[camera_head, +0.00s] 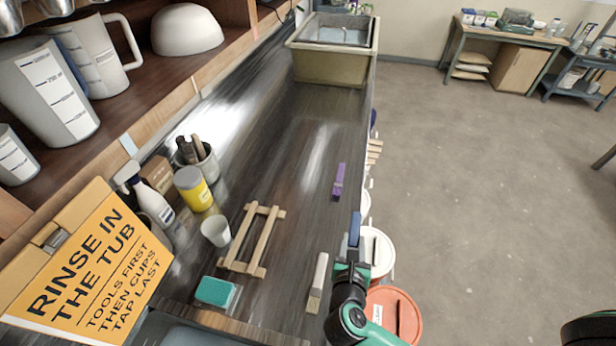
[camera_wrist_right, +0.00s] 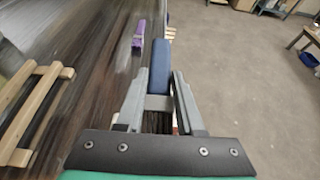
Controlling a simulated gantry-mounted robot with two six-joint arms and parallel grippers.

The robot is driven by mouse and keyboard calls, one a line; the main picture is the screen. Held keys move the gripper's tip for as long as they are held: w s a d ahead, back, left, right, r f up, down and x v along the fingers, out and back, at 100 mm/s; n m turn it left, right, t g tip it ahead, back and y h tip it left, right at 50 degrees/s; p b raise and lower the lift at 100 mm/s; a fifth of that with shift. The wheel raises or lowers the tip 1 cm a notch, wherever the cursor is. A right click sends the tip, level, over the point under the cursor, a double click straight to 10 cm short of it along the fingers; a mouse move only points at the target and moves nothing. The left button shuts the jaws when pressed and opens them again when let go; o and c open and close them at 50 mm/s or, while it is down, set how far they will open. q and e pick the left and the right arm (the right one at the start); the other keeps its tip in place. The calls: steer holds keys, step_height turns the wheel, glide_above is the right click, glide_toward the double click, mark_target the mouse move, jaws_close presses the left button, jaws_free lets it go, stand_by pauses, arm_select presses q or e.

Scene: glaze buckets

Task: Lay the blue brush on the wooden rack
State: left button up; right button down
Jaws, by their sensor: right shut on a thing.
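The blue brush (camera_head: 354,229) is held in my right gripper (camera_head: 351,258), near the bench's right edge. In the right wrist view, the blue brush (camera_wrist_right: 159,66) points away between the two grey fingers (camera_wrist_right: 160,100), which are shut on it. The wooden rack (camera_head: 264,240), two rails joined by crosspieces, lies on the bench to the left of the gripper and apart from it. Part of the rack (camera_wrist_right: 36,103) shows at the left of the right wrist view. My left gripper is not in view.
A purple brush (camera_head: 339,181) lies farther up the bench, and a pale-handled brush (camera_head: 318,283) lies between rack and gripper. A white cup (camera_head: 216,231) and a teal sponge (camera_head: 215,292) are near the rack. Lidded buckets (camera_head: 382,252) stand below the bench's right edge.

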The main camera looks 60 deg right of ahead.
steer(key=w+a+r+n+t+y, duration=0.2)
steer(key=w+a+n+t+y, duration=0.25)
steer(key=a, duration=0.35)
steer(key=w+a+r+n+t+y, duration=0.2)
steer(key=w+a+n+t+y, duration=0.3)
steer(key=a, duration=0.4)
steer(key=s+r+m+g+h+p, duration=0.1)
steer(key=s+r+g+h+p, duration=0.1)
steer(key=r+p, duration=1)
steer(key=s+h+p, duration=0.1)
steer(key=s+p, duration=0.1)
steer(key=p, duration=0.6)
steer(key=shift+s+r, duration=0.15)
steer(key=shift+s, duration=0.1)
step_height(320, 180, up, 8)
steer(key=w+n+y, duration=0.1)
steer(key=n+y, duration=0.1)
steer(key=shift+w+r+t, duration=0.15)
steer(key=shift+w+t, duration=0.2)
steer(key=shift+t, duration=0.1)
